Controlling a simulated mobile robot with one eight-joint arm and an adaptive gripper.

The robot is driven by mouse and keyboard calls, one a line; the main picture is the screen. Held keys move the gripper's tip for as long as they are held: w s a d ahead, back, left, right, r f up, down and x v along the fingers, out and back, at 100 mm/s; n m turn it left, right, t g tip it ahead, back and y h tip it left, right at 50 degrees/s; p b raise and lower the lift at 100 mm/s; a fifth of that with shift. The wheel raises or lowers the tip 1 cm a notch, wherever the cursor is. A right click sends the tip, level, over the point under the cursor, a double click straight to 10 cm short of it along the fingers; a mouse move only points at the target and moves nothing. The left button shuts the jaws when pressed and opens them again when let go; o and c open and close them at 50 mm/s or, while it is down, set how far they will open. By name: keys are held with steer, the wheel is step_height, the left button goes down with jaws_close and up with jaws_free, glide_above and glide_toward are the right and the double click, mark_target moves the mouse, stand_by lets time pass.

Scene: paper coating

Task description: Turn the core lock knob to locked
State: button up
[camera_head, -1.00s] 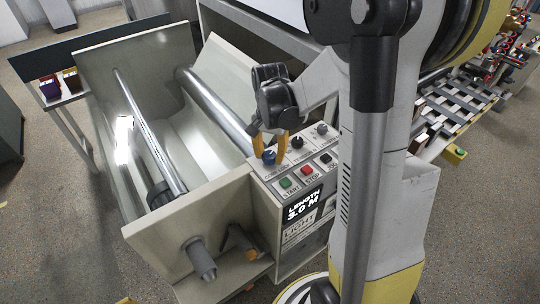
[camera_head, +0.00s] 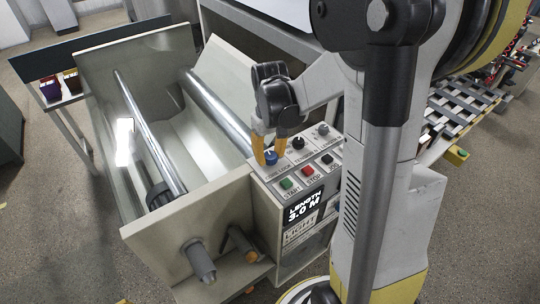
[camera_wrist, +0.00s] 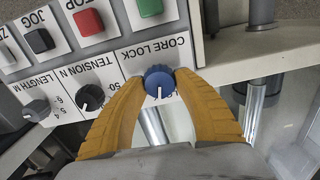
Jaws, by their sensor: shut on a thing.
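The blue core lock knob (camera_head: 270,158) sits on the sloped control panel beside the roll trough, and it also shows in the wrist view (camera_wrist: 159,78). My gripper (camera_head: 265,150) reaches down over the panel, its two orange fingers on either side of the knob. In the wrist view the fingertips (camera_wrist: 160,84) close on the knob from left and right. A white pointer mark on the knob faces the bottom of that view. The CORE LOCK label (camera_wrist: 155,48) is readable upside down; the position lettering beside the knob is partly hidden by the fingers.
Green (camera_head: 286,184) and red (camera_head: 307,171) buttons lie nearer the panel's front. The roll trough's end plate (camera_head: 190,205) stands left of the panel.

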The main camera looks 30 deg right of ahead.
mark_target(269, 155)
steer(key=shift+n, duration=1.3)
steer(key=o, duration=1.2)
step_height(269, 155, up, 12)
steer(key=shift+a, duration=0.1)
